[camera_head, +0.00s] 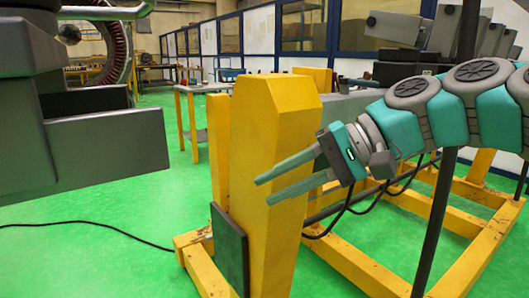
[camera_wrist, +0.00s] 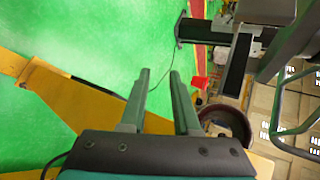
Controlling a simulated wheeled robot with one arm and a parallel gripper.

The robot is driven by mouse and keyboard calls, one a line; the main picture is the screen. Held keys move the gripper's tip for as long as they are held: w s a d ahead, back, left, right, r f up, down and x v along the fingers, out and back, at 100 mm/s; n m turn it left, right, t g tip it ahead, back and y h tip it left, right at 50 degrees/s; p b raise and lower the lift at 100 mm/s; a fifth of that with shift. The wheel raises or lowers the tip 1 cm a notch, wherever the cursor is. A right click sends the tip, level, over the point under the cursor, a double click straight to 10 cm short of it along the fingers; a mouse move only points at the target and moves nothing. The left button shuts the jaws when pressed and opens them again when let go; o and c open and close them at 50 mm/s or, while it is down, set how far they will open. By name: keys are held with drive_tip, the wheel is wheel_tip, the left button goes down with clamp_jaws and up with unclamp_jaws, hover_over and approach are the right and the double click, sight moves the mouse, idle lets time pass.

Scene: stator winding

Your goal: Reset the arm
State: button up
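My gripper (camera_head: 262,190) is at the end of my teal and grey arm, which reaches in from the right in the head view. Its two grey fingers point left and lie in front of a yellow post (camera_head: 268,130). The fingers are apart with nothing between them. In the wrist view my gripper (camera_wrist: 160,72) also shows two parallel fingers with an empty gap, with green floor (camera_wrist: 100,30) beyond them. From these views I cannot tell whether the fingers touch the post.
A yellow frame (camera_head: 350,262) stands on the floor beneath my arm. A dark grey machine block (camera_head: 110,145) is at the left. A black cable (camera_head: 85,223) lies on the green floor. A small table (camera_head: 190,92) stands farther back. Open floor lies left of the post.

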drive_tip(key=s+d+f+h, duration=0.2)
drive_tip(key=s+f+h, duration=0.1)
drive_tip(key=f, duration=0.5)
drive_tip(key=s+d+f+n+g+h, duration=0.1)
drive_tip(key=s+d+f+h, duration=0.1)
drive_tip(key=s+f, duration=0.4)
drive_tip(key=s+d+f+g+h, duration=0.1)
drive_tip(key=s+f+h, duration=0.3)
drive_tip(key=f, duration=0.8)
drive_tip(key=shift+s+d+f, duration=0.25)
drive_tip(key=shift+s+d, duration=0.1)
drive_tip(key=shift+d, duration=0.25)
drive_tip(key=shift+o, duration=0.5)
drive_tip(key=s+d+f+n+h, duration=0.1)
drive_tip(key=s+d+f+h, duration=0.2)
drive_tip(key=s+d+f, duration=0.2)
drive_tip(key=shift+d+g, duration=0.3)
drive_tip(key=shift+d, duration=0.3)
drive_tip(key=shift+o, duration=1.1)
drive_tip(key=shift+s+d+f, duration=0.2)
